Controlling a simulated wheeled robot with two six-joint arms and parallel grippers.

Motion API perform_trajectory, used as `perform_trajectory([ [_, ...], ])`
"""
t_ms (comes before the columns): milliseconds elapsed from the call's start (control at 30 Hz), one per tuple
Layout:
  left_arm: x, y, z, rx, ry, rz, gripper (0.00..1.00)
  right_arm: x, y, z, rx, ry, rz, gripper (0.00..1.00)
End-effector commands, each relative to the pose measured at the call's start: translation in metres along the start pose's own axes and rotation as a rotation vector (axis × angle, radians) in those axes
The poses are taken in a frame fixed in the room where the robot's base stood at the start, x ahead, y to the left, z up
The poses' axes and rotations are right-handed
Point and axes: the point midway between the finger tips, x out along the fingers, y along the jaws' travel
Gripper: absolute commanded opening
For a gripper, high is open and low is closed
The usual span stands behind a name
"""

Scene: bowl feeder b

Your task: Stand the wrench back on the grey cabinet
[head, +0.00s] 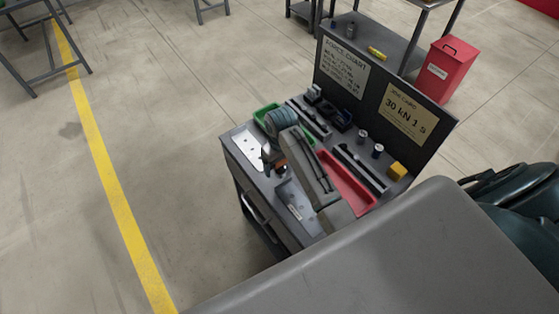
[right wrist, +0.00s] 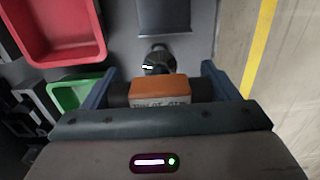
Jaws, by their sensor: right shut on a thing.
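The wrench shows in the right wrist view as an orange body (right wrist: 160,88) with dark ends and a black round head beyond it. My right gripper (right wrist: 160,92) is shut on the orange body, with a blue finger at each side. In the head view the orange part (head: 280,164) shows small beside my right gripper (head: 274,158), over the left part of the grey cabinet (head: 262,209). My own arm hides part of the cabinet top. I cannot tell whether the wrench touches the top. My left gripper is not in view.
A red tray (head: 346,183) lies on the cabinet, and a green tray (right wrist: 68,93) shows in the right wrist view. A white plate (head: 246,146) lies at the left edge.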

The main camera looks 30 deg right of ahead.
Motion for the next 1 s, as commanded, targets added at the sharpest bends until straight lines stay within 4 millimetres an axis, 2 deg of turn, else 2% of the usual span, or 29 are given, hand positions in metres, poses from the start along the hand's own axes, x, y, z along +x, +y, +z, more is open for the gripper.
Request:
perform_trajectory([
  [267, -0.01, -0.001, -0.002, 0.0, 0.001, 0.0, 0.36, 0.002, 0.009, -0.019, 0.001, -0.002, 0.0, 0.45],
  [367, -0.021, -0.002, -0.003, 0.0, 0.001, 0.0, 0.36, 0.018, 0.008, -0.017, 0.001, -0.006, -0.001, 0.45],
  [500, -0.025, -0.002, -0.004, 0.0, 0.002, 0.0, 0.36, 0.033, 0.008, -0.018, 0.0, -0.002, -0.001, 0.45],
  [867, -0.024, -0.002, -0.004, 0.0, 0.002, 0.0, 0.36, 0.04, 0.008, -0.018, 0.0, 0.0, 0.0, 0.45],
  [900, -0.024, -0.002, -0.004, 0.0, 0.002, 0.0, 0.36, 0.04, 0.008, -0.018, 0.0, -0.001, 0.0, 0.85],
  [967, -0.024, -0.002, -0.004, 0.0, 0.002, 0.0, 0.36, 0.04, 0.008, -0.018, 0.0, -0.001, 0.0, 0.97],
  [1000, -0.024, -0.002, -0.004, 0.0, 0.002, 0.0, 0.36, 0.04, 0.008, -0.018, 0.0, -0.001, -0.001, 1.0],
])
